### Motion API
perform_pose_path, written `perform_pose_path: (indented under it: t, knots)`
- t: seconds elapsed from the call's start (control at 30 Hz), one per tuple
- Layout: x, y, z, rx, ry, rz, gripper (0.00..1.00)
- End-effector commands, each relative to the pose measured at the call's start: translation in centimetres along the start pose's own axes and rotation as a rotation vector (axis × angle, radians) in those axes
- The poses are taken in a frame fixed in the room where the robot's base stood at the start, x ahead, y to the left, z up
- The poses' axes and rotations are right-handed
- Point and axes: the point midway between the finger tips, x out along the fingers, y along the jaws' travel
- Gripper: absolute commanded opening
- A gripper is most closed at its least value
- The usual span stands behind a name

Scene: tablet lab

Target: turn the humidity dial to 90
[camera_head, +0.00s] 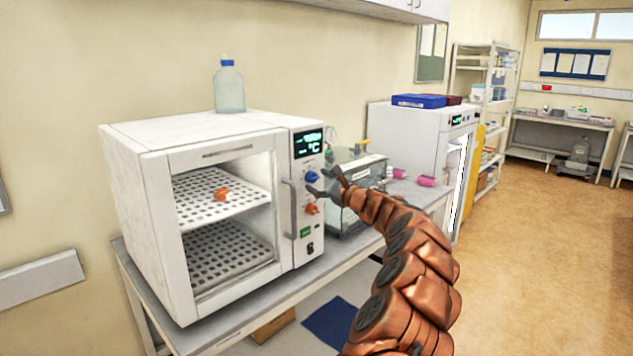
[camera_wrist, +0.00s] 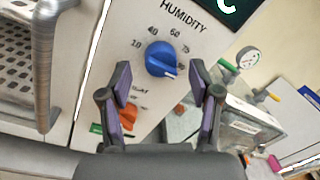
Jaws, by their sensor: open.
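The humidity dial is a blue knob (camera_head: 311,176) on the right-hand control panel of a white cabinet (camera_head: 150,200). In the wrist view the blue knob (camera_wrist: 160,58) sits below the word HUMIDITY, with numbers around its upper side. A white mark on it points down and to the right; the number there is hard to read. My gripper (camera_head: 321,180) is open in front of the panel. In the wrist view the fingers of my gripper (camera_wrist: 160,80) stand apart, just below and to either side of the knob, with nothing between them. I cannot tell whether they touch it.
An orange knob (camera_head: 311,209) and a green switch (camera_head: 305,232) lie below on the panel. The cabinet's door handle (camera_head: 291,208) is to the left. A glass tank (camera_head: 360,178) stands close on the right. The floor (camera_head: 530,240) to the right is clear.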

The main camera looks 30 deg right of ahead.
Motion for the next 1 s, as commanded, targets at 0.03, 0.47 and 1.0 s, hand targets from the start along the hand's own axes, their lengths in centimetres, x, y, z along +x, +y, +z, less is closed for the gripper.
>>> perform_pose_path:
  t: [0.03,0.47,1.0]
  knots:
    - [-0.6,-0.1,0.1,0.001,-0.003,-0.002,0.63]
    - [-5.9,-0.2,0.2,0.0,-0.004,-0.004,0.63]
    - [-10.3,0.0,0.0,0.0,-0.001,-0.001,0.63]
